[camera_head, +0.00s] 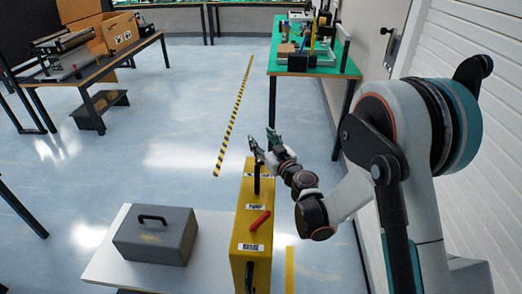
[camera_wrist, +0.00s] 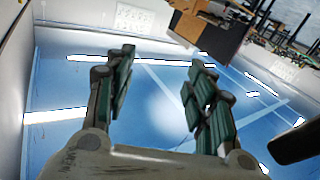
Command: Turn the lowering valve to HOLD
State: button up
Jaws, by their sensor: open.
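A tall narrow yellow unit (camera_head: 241,221) stands at the bottom middle of the head view. A short red lever (camera_head: 260,220), likely the lowering valve, lies slanted on its top between white labels (camera_head: 250,247). The label words are too small to read. A black upright part (camera_head: 257,180) rises from the unit's far end. My gripper (camera_head: 264,146) is beyond and above the red lever, near that black part; I cannot tell if they touch. In the wrist view my gripper (camera_wrist: 160,80) has its two fingers spread with nothing between them. The valve is not seen there.
A grey case (camera_head: 155,235) with a black handle sits on a pale table (camera_head: 105,265) left of the yellow unit. A green-topped table (camera_head: 315,70) with clutter stands at the back right. A wall and white shutter are on the right.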

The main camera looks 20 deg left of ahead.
jog(key=d+f+n+g+y, duration=0.1)
jog(key=n, duration=0.5)
jog(key=w+d+f+n+g+y+p, duration=0.1)
jog(key=f+n+g, duration=0.1)
jog(key=n, duration=0.5)
jog(key=d+f+n+g+y+p, duration=0.1)
jog(key=d+n, duration=0.1)
jog(key=n, duration=0.4)
jog(key=shift+w+f+n, duration=0.15)
jog(key=shift+w+n, duration=0.05)
jog(key=shift+n, duration=0.2)
jog(key=s+d+f+n+g+y+p, duration=0.1)
jog(key=d+f+n+g, duration=0.25)
jog(key=n, duration=0.75)
jog(key=s+d+f+n+g+y+p, duration=0.15)
jog(key=d+n, duration=0.35)
jog(key=n, duration=0.6)
jog(key=shift+g+h, duration=0.25)
jog(key=shift+g, duration=0.05)
jog(key=a+b, duration=0.1)
jog(key=a, duration=0.3)
jog(key=w+a+b, duration=0.1)
jog(key=a+b, duration=0.1)
jog(key=a, duration=0.3)
jog(key=w+a+b, duration=0.1)
jog(key=a, duration=0.3)
jog(key=shift+a+f+b, duration=0.2)
jog(key=shift+a+b, duration=0.15)
jog(key=shift+a, duration=0.05)
jog(key=c, duration=1.1)
